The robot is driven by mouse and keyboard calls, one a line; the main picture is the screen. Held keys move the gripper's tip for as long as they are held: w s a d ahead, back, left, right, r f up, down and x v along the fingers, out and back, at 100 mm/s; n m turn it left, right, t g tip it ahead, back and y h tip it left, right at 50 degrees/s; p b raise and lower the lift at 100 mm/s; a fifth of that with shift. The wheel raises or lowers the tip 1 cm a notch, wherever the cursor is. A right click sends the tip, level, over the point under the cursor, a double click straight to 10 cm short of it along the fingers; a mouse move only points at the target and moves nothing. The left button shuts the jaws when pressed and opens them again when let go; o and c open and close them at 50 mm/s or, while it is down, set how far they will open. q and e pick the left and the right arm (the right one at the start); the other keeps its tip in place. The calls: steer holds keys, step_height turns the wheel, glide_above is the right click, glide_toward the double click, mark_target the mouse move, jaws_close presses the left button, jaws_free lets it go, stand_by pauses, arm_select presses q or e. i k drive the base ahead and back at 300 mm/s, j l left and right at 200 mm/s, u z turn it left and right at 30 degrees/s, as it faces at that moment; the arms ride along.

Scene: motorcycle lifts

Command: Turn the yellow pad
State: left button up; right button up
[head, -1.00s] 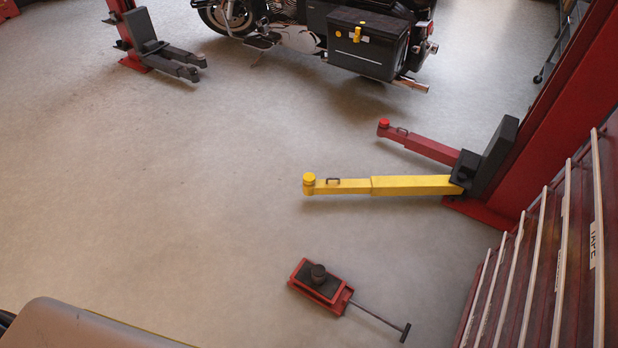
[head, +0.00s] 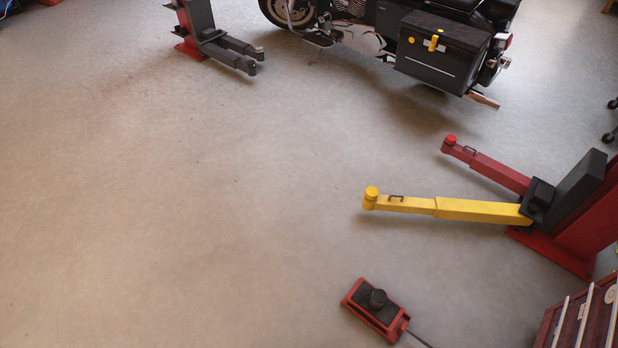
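The yellow pad (head: 371,193) is a small round cap on the free end of the yellow lift arm (head: 480,210). The yellow arm reaches left from the lift's base, a little above the floor, and carries a small dark handle (head: 396,198) near the pad. A red arm (head: 490,170) with a red pad (head: 450,140) reaches out from the same base, farther back. Neither of my grippers shows in the head view.
A red floor jack (head: 374,303) stands in front of the yellow arm. A red drawer cabinet (head: 590,315) is at the lower right. A motorcycle (head: 400,35) and a second lift with dark arms (head: 225,48) are at the back. The floor at left and centre is clear.

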mark_target(372, 192)
steer(key=i+j+u, duration=0.2)
steer(key=u, duration=0.2)
steer(key=i+j+u, duration=0.55)
steer(key=u, duration=0.3)
steer(key=i+z, duration=0.25)
steer(key=i, duration=0.15)
steer(key=i+j+z, duration=0.2)
steer(key=i, duration=0.25)
steer(key=i+z, duration=0.15)
steer(key=z, duration=0.35)
steer(key=i+z, duration=0.15)
steer(key=z, duration=0.3)
steer(key=i+z, duration=0.15)
steer(key=z, duration=0.35)
steer(key=i+j+z, duration=0.1)
steer(key=z, duration=0.4)
